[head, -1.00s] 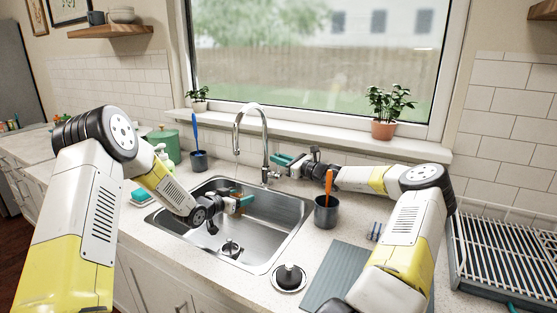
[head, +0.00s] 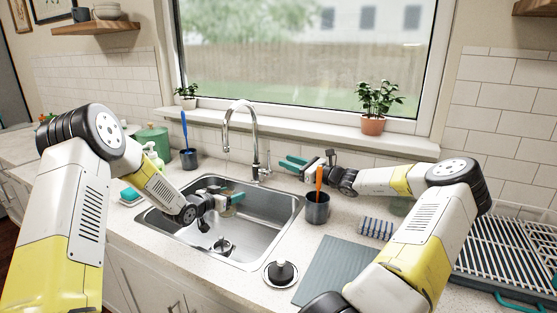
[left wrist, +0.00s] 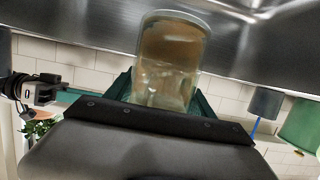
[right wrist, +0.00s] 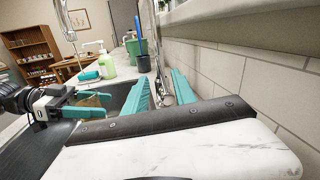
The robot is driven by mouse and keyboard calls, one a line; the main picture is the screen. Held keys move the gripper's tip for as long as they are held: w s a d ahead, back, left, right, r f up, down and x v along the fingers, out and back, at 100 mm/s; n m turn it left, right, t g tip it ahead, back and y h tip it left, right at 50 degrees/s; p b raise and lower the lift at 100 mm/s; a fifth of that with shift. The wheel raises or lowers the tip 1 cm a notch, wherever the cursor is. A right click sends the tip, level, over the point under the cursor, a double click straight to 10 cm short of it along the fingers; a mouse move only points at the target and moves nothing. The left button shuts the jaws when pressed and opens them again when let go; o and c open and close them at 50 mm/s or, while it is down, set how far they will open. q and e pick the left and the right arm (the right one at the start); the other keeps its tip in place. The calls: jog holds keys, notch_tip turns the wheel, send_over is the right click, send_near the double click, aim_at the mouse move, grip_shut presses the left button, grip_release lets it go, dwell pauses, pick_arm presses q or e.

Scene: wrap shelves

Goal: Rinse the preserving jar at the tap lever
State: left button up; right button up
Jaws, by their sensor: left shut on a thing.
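My left gripper (head: 226,201) is shut on the preserving jar (left wrist: 168,65), over the sink basin. The jar is clear glass with brownish residue inside. In the head view it is small and mostly hidden by the gripper; in the right wrist view (right wrist: 95,99) it shows between the teal fingers. The chrome tap (head: 254,140) arches over the basin, its spout above the jar area. The tap lever (head: 265,171) is at the right of the tap's base. My right gripper (head: 290,163) is open and empty, its fingers pointing toward the lever, apart from it. I cannot tell whether water runs.
A dark cup with an orange-handled tool (head: 317,208) stands right of the sink, below my right gripper. A sink stopper (head: 281,272), grey mat (head: 340,268) and striped cloth (head: 376,228) lie nearby. A cup with a blue brush (head: 188,158) and soap bottle stand at left.

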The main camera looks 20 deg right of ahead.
jog(key=shift+v, duration=1.1)
jog(key=c, duration=0.5)
jog(key=shift+m, duration=0.3)
grip_shut()
jog(key=w+a+m+g+y, duration=0.1)
jog(key=w+a+m, duration=0.5)
jog(key=m, duration=0.9)
jog(key=shift+w+g+y, duration=0.25)
jog(key=shift+g+y, duration=0.05)
jog(key=shift+y, duration=0.1)
